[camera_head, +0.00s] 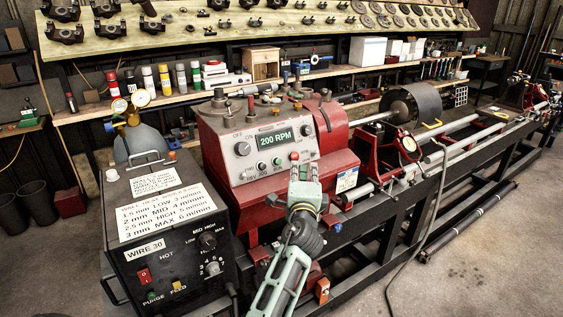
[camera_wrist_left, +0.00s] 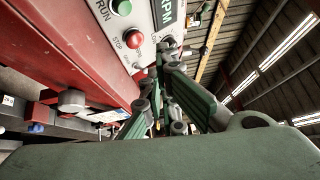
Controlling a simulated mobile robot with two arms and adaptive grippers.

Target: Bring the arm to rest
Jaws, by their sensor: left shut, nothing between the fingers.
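My left gripper (camera_head: 299,170) is shut and empty in front of the lathe's grey control panel (camera_head: 266,152). Its fingertips are close to the red button at the panel's lower right; I cannot tell whether they touch it. In the left wrist view the closed gripper (camera_wrist_left: 160,72) points up past the panel, with the red STOP button (camera_wrist_left: 134,39) and the green RUN button (camera_wrist_left: 122,7) to its left. The panel's display (camera_head: 274,139) reads 200 RPM. My right gripper is not in view.
A black welding box (camera_head: 170,245) stands at left, close to the lathe's red headstock (camera_head: 328,126). The lathe bed (camera_head: 455,140) runs to the upper right, with a hanging cable (camera_head: 425,205) beside it. A shelf (camera_head: 220,91) of bottles stands behind. Floor at lower right is mostly clear.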

